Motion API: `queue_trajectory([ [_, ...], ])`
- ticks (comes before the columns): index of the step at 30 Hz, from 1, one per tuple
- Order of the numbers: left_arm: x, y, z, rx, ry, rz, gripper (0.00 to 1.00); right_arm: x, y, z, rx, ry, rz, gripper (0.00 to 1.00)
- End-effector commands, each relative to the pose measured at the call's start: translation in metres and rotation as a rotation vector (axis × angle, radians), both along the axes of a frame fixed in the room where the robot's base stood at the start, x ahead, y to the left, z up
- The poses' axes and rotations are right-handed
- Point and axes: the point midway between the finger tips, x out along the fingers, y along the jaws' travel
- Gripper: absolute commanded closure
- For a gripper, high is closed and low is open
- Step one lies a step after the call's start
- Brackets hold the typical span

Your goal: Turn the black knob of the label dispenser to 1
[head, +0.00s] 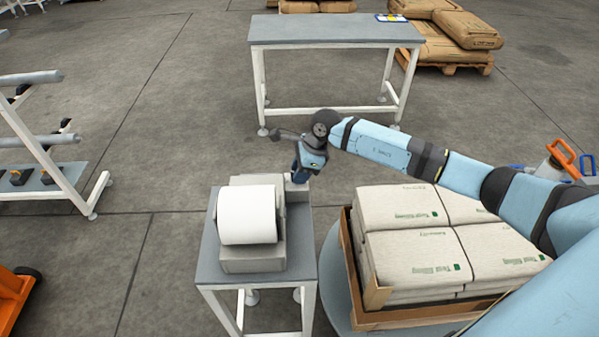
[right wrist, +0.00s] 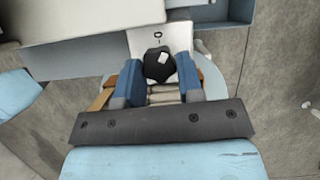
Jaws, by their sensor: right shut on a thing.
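The label dispenser (head: 252,259) is a grey box with a large white label roll (head: 246,214), on a small grey table. Its black knob (right wrist: 159,64) shows in the right wrist view, on a pale plate (right wrist: 174,38) with a small mark like a 0 above it. A white patch on the knob sits right of its middle. My right gripper (right wrist: 160,82) has its two blue fingers on either side of the knob, shut on it. In the head view this gripper (head: 300,175) is at the dispenser's back right corner, and the knob is hidden. My left gripper is not in view.
A pallet box (head: 375,288) of stacked white sacks stands right of the small table (head: 215,262), beneath my right arm. A white rack (head: 60,175) is at the left. Floor between them is clear.

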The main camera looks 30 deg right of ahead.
Motion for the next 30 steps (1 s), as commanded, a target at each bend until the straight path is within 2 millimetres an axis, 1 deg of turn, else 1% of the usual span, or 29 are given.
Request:
queue_trajectory([
  [21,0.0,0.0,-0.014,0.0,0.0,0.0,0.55,-0.005,0.005,-0.001,0.0,-0.003,-0.674,0.89],
  [30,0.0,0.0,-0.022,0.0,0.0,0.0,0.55,-0.005,0.007,0.0,0.001,-0.001,-0.897,0.89],
])
